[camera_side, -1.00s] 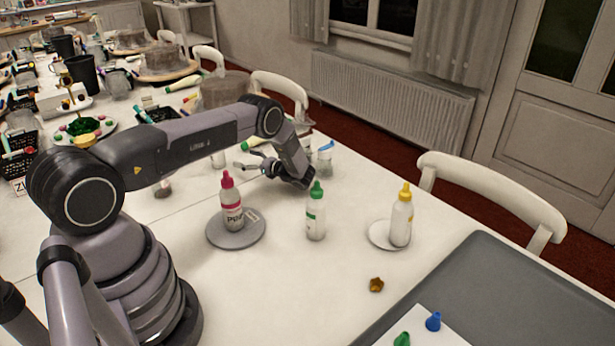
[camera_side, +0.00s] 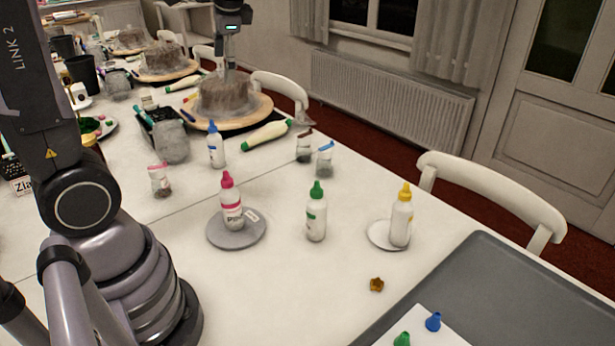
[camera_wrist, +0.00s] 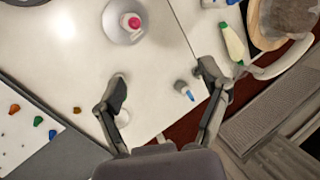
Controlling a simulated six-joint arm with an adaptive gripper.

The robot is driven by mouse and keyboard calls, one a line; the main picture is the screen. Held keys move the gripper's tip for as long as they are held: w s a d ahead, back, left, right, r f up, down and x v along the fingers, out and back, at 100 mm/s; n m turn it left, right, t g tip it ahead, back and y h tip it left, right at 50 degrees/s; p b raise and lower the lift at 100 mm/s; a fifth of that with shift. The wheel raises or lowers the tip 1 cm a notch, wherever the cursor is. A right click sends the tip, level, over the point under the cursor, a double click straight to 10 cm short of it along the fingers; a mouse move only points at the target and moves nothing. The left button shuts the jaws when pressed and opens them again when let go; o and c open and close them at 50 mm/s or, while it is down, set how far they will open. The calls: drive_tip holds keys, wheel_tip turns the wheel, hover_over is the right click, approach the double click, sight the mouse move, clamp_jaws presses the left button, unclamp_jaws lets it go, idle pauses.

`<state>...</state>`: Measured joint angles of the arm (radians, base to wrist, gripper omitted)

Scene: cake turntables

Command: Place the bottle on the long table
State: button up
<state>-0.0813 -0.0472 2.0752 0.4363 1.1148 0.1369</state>
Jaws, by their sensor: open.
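Several white squeeze bottles stand upright on the long white table (camera_side: 270,290). The pink-capped bottle (camera_side: 232,205) stands on a grey disc (camera_side: 250,238). The green-capped bottle (camera_side: 316,215) stands directly on the table. The yellow-capped bottle (camera_side: 401,218) stands on a pale disc (camera_side: 377,236). The blue-capped bottle (camera_side: 216,147) stands farther back on the table. My gripper (camera_side: 229,78) is raised at the top of the side view, apart from these bottles. In the wrist view my gripper (camera_wrist: 162,82) is open and empty, with the pink-capped bottle (camera_wrist: 132,21) beyond its fingers.
A cake (camera_side: 222,97) on a wooden turntable stands at the back, behind a green-and-white tube (camera_side: 266,135). Small jars (camera_side: 324,162) stand nearby. A grey tray (camera_side: 480,285) with coloured nozzles lies front right. A brown nozzle (camera_side: 376,285) lies on the table. Chairs (camera_side: 495,195) line the far side.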

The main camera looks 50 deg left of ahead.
drive_tip(key=s+d+n+t+h, duration=0.2)
drive_tip(key=s+d+t+h, duration=0.2)
drive_tip(key=s+d, duration=0.5)
drive_tip(key=s+t, duration=0.1)
drive_tip(key=s, duration=0.2)
drive_tip(key=shift+s+d+r+n+t, duration=0.3)
drive_tip(key=shift+s+d+r+n, duration=0.05)
drive_tip(key=shift+s+r+n, duration=0.05)
